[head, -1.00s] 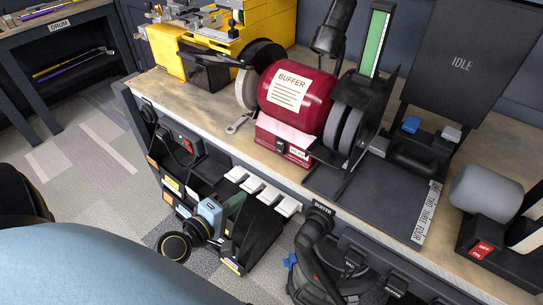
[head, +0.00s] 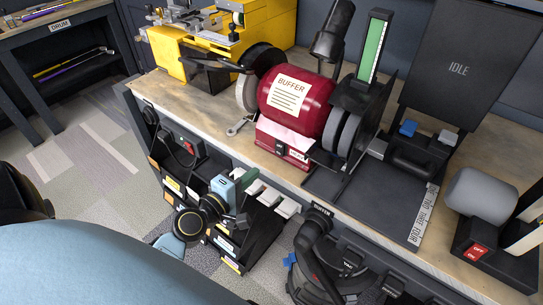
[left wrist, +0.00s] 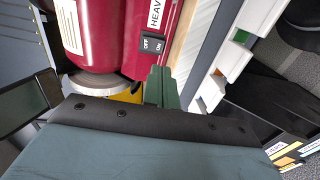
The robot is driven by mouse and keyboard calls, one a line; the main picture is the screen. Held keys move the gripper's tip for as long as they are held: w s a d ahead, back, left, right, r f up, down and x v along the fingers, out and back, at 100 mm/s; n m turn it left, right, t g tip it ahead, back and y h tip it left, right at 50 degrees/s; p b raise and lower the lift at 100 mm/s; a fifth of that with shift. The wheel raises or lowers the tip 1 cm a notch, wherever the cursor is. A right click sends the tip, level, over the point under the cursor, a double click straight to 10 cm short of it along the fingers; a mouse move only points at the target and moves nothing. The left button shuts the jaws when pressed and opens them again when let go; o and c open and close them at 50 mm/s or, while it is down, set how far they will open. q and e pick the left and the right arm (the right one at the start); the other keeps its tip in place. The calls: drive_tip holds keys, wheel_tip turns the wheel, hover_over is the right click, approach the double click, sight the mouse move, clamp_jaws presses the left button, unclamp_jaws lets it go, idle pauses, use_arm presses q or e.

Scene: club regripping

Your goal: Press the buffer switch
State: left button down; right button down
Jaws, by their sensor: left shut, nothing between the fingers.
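The red buffer (head: 300,97) stands on the bench. Its small dark rocker switch (head: 279,149) is on the front of its base, beside a HEAVY label. In the left wrist view the switch (left wrist: 152,46) reads OFF and ON. My left gripper (head: 246,207) is in front of the bench, below and left of the switch, with its green fingers together and empty. In the left wrist view the fingertips (left wrist: 160,72) appear just below the switch in the picture; I see no clear contact. My right gripper is out of view.
A black rack with white-topped slots (head: 268,196) hangs at the bench front near my left gripper. A wrench (head: 240,126) lies left of the buffer. A black tray (head: 375,200) and a grey drum with its own OFF/ON switch (head: 476,252) are right. A vacuum (head: 325,265) stands below.

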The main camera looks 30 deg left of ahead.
sight(279, 154)
use_arm(q)
drive_tip(key=w, duration=0.5)
drive_tip(key=w+f, duration=0.1)
drive_tip(key=w, duration=0.2)
drive_tip(key=shift+w+d+f+p, duration=0.1)
drive_tip(key=shift+w+d+p, duration=0.25)
drive_tip(key=shift+p, duration=0.05)
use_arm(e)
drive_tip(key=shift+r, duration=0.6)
